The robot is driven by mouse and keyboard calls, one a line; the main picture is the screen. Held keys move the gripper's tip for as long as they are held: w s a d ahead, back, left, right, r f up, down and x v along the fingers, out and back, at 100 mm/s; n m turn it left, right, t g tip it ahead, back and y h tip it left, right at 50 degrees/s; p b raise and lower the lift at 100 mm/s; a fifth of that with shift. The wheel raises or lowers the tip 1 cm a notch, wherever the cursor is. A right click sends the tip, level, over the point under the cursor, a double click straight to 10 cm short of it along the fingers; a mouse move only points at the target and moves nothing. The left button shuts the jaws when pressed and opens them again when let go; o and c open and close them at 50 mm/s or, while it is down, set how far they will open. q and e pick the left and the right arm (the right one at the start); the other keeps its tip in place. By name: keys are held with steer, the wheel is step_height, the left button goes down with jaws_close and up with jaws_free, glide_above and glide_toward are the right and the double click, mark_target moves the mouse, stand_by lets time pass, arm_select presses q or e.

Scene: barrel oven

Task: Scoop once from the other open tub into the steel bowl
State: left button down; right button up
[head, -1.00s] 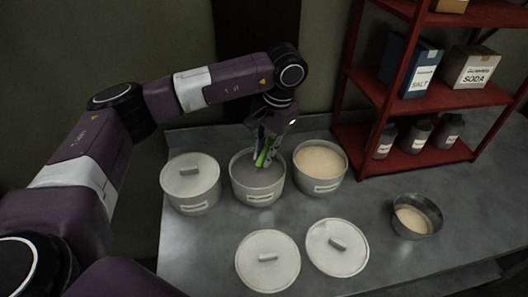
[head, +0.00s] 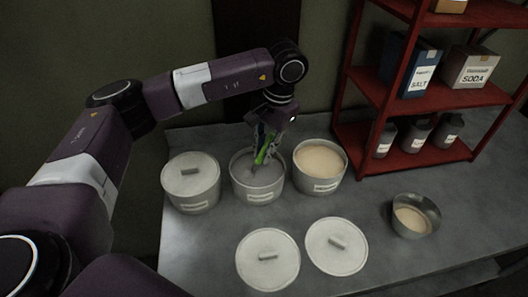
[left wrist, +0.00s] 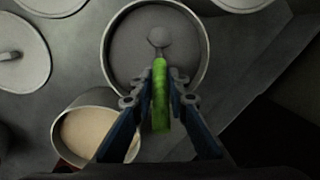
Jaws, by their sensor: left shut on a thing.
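My left gripper (head: 262,147) is shut on the green handle of a scoop (head: 262,156). In the left wrist view the green handle (left wrist: 160,90) runs between the fingers to a grey scoop head over the middle tub (left wrist: 109,62). The middle open tub (head: 258,198) holds grey contents, and the scoop's head is within its rim; I cannot tell how deep. The other open tub (head: 319,184), to its right, holds pale tan contents. The steel bowl (head: 432,211) stands further right with some pale tan material inside. My right gripper is not in view.
A lidded tub (head: 191,186) stands left of the middle tub. Two loose lids (head: 267,272) and (head: 350,258) lie in front. A red shelf (head: 417,160) with boxes and jars stands at the back right. The counter between the lids and bowl is clear.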

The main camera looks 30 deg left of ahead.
arm_select(q)
steer(key=shift+r+p, duration=2.6)
steer(key=shift+r, duration=2.15)
